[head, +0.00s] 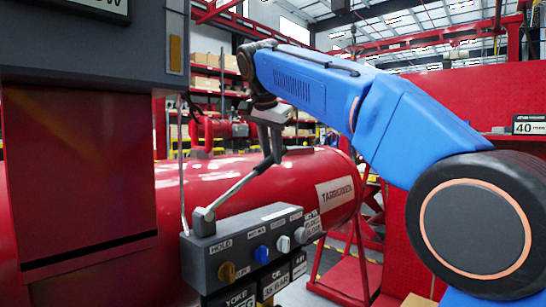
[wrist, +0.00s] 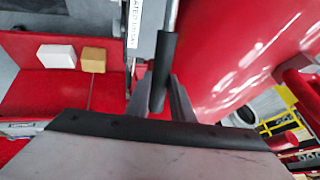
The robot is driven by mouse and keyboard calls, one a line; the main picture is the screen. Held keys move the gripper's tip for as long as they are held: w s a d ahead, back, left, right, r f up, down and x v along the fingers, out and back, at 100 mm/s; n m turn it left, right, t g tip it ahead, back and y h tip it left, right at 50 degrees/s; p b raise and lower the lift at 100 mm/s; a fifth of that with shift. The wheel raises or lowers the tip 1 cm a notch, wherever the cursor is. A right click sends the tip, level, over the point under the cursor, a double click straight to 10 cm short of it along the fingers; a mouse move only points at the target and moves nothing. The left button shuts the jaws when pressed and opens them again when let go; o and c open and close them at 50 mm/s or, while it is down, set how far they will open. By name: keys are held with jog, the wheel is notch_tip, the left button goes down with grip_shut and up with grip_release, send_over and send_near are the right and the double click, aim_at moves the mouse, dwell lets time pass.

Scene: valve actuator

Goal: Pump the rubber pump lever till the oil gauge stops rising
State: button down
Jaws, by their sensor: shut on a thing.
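The pump lever (head: 236,187) is a grey metal rod that rises to the right from the left end of a grey control box (head: 208,262). Its black rubber grip (wrist: 160,75) shows between my fingers in the wrist view. My gripper (head: 273,145) is shut on this grip at the lever's upper end, above the box and in front of a red tank. In the wrist view my gripper (wrist: 160,100) has one finger on each side of the grip. I cannot make out an oil gauge reading; a small plate below the box seems to read OIL 36 BAR.
The box front has an orange knob (head: 227,272), a blue knob (head: 262,254) and a white knob (head: 283,243). The red tank (head: 265,178) lies close behind. A grey cabinet (head: 75,40) stands at left. In the wrist view a yellow block (wrist: 93,60) lies on a red surface.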

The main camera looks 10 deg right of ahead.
jog(key=c, duration=1.5)
grip_release()
jog(key=shift+c, duration=0.2)
jog(key=v, duration=1.2)
